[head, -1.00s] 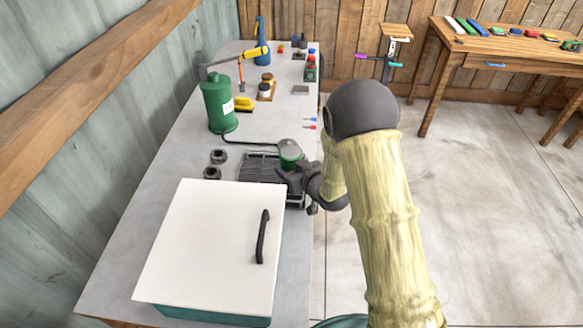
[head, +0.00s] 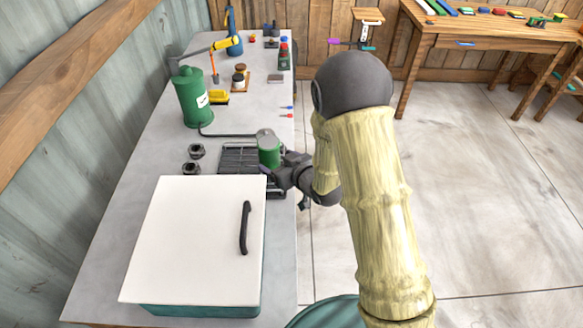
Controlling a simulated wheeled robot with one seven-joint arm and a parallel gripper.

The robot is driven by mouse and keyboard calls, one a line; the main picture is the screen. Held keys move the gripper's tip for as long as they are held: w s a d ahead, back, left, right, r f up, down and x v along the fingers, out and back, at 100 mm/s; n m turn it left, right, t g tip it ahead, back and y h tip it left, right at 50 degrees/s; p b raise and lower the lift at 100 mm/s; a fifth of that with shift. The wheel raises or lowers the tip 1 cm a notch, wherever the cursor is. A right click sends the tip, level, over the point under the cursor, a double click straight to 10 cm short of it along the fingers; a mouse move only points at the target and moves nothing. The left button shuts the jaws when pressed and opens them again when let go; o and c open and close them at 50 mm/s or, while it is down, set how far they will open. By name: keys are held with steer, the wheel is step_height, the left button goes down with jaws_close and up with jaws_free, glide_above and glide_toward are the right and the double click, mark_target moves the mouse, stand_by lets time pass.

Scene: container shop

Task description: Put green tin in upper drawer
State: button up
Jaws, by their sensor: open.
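A green tin (head: 269,155) with a grey top stands at the right edge of the grey bench, on or beside a dark slatted rack. My gripper (head: 278,172) is open at the tin's lower right side, with its fingers close to the tin. I cannot tell whether they touch it. No upper drawer can be clearly made out. A box with a white top (head: 195,235), a black handle and a teal lower body stands on the near part of the bench.
The dark rack (head: 236,160) lies behind the white-topped box. A larger green canister (head: 191,97) with a hose stands farther back, near two dark nuts (head: 194,160). A wooden table (head: 480,38) stands at the far right. The floor between is clear.

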steer(key=v, duration=0.7)
stand_by(0.5)
steer(key=s+d+r+m+g+h, duration=0.1)
steer(key=d+m+h, duration=0.15)
steer(key=d, duration=0.35)
steer(key=s+d+r+m+g+h, duration=0.1)
steer(key=s+d+h, duration=0.1)
steer(key=d+h, duration=0.3)
steer(key=s+d+r+m+g, duration=0.2)
steer(key=s+d+m+g, duration=0.2)
steer(key=s, duration=0.8)
steer(key=shift+s+d+r+g+h, duration=0.2)
steer(key=shift+d+g+h, duration=0.25)
steer(key=shift+d+g, duration=0.6)
steer(key=shift+d, duration=0.15)
